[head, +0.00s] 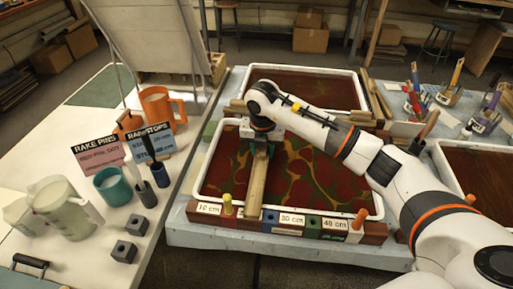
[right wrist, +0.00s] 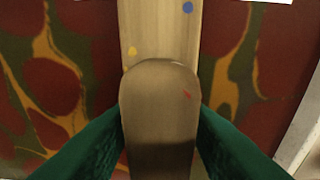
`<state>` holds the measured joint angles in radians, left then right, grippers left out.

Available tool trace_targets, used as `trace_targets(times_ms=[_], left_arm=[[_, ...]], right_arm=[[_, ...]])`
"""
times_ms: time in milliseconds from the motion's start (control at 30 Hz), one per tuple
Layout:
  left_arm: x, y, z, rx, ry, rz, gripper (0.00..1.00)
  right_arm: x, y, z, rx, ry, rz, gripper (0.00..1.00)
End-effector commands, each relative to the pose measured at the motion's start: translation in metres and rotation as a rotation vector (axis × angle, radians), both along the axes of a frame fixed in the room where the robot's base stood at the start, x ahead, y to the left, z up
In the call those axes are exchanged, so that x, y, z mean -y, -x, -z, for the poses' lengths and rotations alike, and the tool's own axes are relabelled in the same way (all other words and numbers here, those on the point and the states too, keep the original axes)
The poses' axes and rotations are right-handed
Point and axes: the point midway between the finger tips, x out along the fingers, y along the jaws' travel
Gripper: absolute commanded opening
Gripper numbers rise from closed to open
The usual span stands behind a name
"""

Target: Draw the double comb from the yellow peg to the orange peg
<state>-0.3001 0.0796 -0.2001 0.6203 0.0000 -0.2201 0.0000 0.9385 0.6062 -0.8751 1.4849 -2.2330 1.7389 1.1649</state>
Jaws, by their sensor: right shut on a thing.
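The double comb (head: 257,180) is a long pale wooden bar lying front to back over the left part of the front tray (head: 377,190). Its near end is at the front rail, just right of the yellow peg (head: 227,204). The orange peg (head: 360,217) stands farther right on that rail. My right gripper (head: 262,133) is at the comb's far part. In the right wrist view its green fingers are shut on the comb's rounded handle (right wrist: 160,105); a yellow and a blue dot show on the bar (right wrist: 160,35). The comb's teeth are hidden. My left gripper is out of view.
The front rail carries labelled blocks, including 30 cm (head: 291,219). Another tray (head: 310,88) lies behind, and one at right (head: 480,165). Cups, signs and a jug (head: 62,208) stand on the left table. Brush holders (head: 448,95) stand at the back right.

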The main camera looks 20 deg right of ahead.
Motion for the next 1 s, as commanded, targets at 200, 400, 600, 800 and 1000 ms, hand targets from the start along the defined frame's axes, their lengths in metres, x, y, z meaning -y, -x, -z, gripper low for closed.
trace_targets(times_ms=[200, 400, 600, 800, 1000], left_arm=[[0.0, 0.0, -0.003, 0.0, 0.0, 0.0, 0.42], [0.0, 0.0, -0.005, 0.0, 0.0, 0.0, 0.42], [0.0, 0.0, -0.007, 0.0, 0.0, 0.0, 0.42], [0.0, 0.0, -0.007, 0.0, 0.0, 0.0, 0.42], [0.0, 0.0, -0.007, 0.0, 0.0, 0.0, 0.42]], right_arm=[[0.015, 0.01, 0.003, -0.005, 0.003, 0.001, 0.18], [0.027, 0.018, 0.003, -0.006, 0.004, 0.001, 0.18], [0.039, 0.025, 0.004, -0.007, 0.005, 0.002, 0.18], [0.047, 0.031, 0.005, -0.008, 0.005, 0.001, 0.18], [0.047, 0.031, 0.004, -0.004, 0.003, 0.001, 0.18]])
